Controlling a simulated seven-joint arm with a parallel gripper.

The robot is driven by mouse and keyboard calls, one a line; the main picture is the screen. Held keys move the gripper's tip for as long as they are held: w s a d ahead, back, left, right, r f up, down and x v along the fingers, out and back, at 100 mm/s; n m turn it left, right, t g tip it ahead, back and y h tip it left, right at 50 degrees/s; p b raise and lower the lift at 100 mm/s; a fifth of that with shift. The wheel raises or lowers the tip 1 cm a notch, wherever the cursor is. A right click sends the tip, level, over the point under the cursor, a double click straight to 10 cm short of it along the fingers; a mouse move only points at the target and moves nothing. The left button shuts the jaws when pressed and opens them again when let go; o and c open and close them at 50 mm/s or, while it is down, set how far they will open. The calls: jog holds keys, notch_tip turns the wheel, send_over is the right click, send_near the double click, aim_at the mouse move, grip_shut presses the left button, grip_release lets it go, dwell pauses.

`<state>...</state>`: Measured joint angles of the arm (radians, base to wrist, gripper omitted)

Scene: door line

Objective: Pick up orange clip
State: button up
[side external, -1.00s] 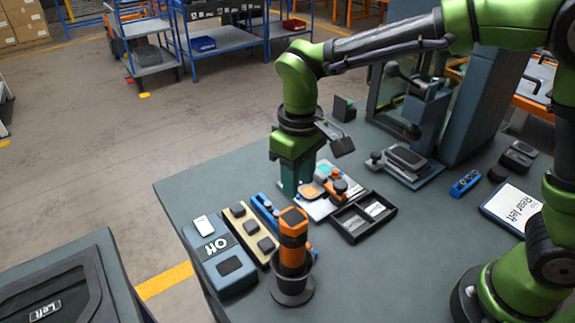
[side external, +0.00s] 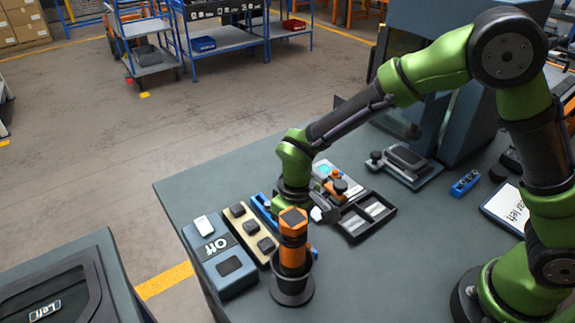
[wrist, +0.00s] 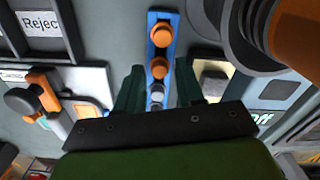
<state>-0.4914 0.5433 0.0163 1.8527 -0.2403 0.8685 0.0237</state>
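A blue holder (wrist: 152,20) carries two round orange pieces, a far one (wrist: 161,35) and a nearer one (wrist: 157,68), with small grey pieces closer to my gripper. I cannot tell if these are the orange clip. Another orange item (wrist: 38,92) with a black knob lies on a white board at the left of the wrist view; it also shows in the side view (side external: 335,174). My gripper (wrist: 158,92) is open over the blue holder, one dark finger on each side of it. Nothing shows held. In the side view its fingertips are hidden behind the orange post.
The orange post (side external: 292,236) stands in a black cup (side external: 292,285) close to my gripper. A beige block (side external: 238,223) and a grey-blue box (side external: 222,262) lie left of the blue holder. A black tray (side external: 367,215) is on the right. The table front right of the cup is clear.

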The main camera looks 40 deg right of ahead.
grip_shut()
dwell(0.5)
jog(key=shift+r, duration=0.3)
jog(key=r, duration=0.3)
jog(key=shift+s+d, duration=0.15)
jog(key=shift+s, duration=0.2)
jog(key=s+d+r, duration=0.1)
jog(key=s+d, duration=0.6)
jog(key=s, duration=0.6)
jog(key=shift+s+d+r, duration=0.15)
jog(key=shift+d, duration=0.05)
jog(key=c, duration=0.6)
grip_release()
grip_shut()
